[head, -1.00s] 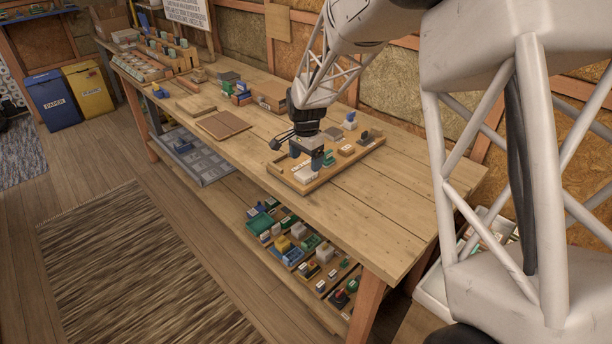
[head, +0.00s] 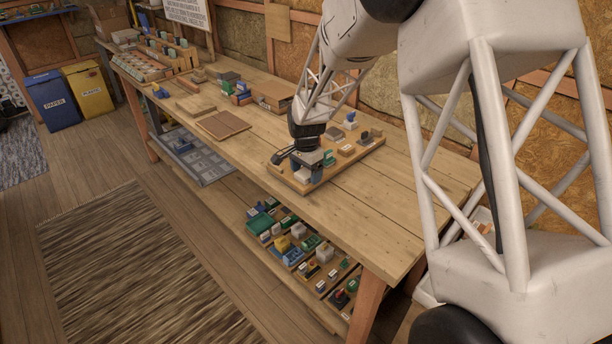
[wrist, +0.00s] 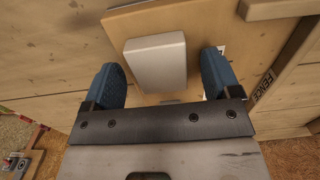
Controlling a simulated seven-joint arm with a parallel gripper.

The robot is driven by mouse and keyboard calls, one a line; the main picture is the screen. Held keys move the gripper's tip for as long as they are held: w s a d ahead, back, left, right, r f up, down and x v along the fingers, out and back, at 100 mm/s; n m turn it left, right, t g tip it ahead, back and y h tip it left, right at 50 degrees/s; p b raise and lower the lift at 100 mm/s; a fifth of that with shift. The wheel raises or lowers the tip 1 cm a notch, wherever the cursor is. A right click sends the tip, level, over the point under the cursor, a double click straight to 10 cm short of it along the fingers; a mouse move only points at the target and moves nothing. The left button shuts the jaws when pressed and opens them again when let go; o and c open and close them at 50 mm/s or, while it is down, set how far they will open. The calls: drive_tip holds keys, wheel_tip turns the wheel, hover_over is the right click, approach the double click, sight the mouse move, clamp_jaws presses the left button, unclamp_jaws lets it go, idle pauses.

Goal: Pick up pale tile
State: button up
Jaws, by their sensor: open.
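The pale tile (wrist: 157,62) is a light grey-white rectangular block lying on a wooden tray in the wrist view. My gripper (wrist: 165,82) is open, with one blue finger on each side of the tile's near part. The tile lies between and a little beyond the fingertips, and no contact shows. In the head view my gripper (head: 306,172) is low over the near left end of the wooden tray (head: 338,170). There the gripper mostly hides the tile, with a pale patch (head: 301,176) showing beside a finger.
Other small blocks stand on the tray, including a tan one (head: 347,150) and a dark one (head: 366,138). A brown board (head: 224,125) lies farther left on the bench. The bench front right (head: 385,210) is clear. Bins of parts sit on the lower shelf.

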drive_tip(key=shift+c, duration=0.5)
drive_tip(key=c, duration=1)
